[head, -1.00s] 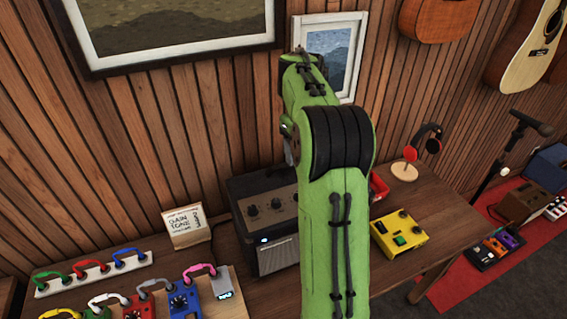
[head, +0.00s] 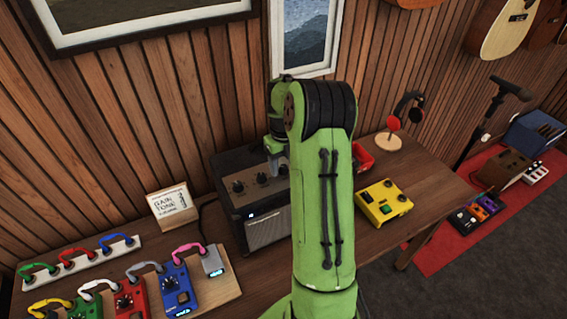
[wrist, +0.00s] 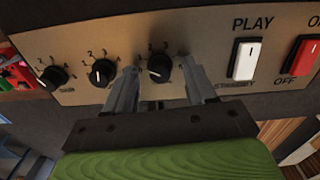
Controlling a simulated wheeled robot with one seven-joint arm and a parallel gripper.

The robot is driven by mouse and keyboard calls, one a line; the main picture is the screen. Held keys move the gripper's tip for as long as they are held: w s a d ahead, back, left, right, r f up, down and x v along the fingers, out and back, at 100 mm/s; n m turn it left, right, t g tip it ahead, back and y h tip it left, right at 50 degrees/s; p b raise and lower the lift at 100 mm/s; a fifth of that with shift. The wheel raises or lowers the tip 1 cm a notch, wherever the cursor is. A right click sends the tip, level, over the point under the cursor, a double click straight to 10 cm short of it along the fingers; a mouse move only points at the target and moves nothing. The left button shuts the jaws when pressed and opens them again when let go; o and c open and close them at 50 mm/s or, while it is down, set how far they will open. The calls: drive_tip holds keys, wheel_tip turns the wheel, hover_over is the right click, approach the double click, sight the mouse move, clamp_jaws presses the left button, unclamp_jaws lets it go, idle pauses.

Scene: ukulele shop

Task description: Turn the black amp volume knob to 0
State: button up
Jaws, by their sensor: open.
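The black amp (head: 268,233) stands on the table against the wall, with several controls on its tan panel (wrist: 205,55). Three black knobs sit in a row in the wrist view: a left knob (wrist: 53,76), a middle knob (wrist: 102,72) and a right knob (wrist: 159,68). The right knob lies between the open fingers of my gripper (wrist: 158,73), with a gap on each side. Its white mark appears to point left and slightly down; its label is hidden. In the head view my gripper (head: 278,152) is over the amp's panel, partly hidden by my arm.
A white PLAY/STANDBY switch (wrist: 244,60) is close right of the fingers; a red switch (wrist: 302,57) is beyond it. A card (head: 172,207) reading gain, tone, volume stands left of the amp. Pedals (head: 128,300) fill the front left. A yellow box (head: 384,204) is to the right.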

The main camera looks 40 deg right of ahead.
drive_tip(key=shift+c, duration=0.4)
clamp_jaws()
drive_tip(key=shift+n, duration=0.3)
drive_tip(key=n+b, duration=0.1)
drive_tip(key=n, duration=0.2)
drive_tip(key=shift+n, duration=2.1)
drive_tip(key=shift+b, duration=0.3)
drive_tip(key=shift+o, duration=0.4)
unclamp_jaws()
